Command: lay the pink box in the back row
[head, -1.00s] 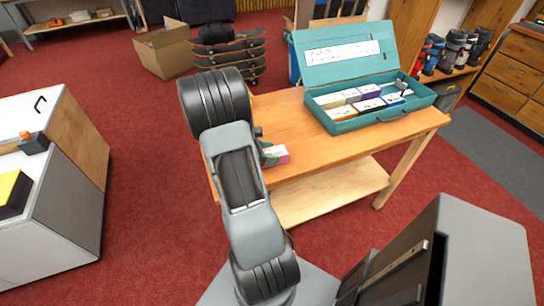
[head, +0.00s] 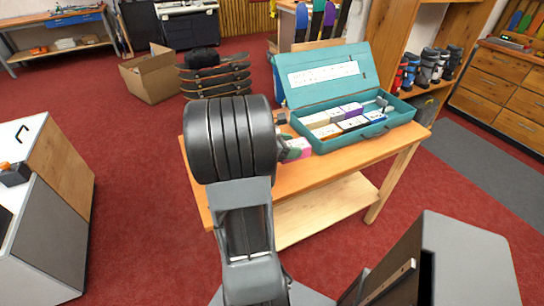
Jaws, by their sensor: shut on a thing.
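The pink box (head: 304,146) shows a white top and a pink end beside my arm, over the left part of the bench. My gripper (head: 291,148) is mostly hidden behind my arm and is shut on the pink box. An open teal case (head: 374,134) stands on the bench to the right, its lid raised at the back with a white label sheet. Several small boxes lie in it in rows, with white, tan and purple ones toward the back and white, orange and blue-edged ones toward the front. The pink box is left of the case. I cannot tell its height above the bench.
The wooden bench (head: 280,184) is bare at its front left. The raised lid (head: 322,76) stands up behind the case. A grey-topped cabinet (head: 470,262) is at the lower right, and a cardboard box (head: 152,80) and stacked skateboards (head: 215,80) are behind the bench.

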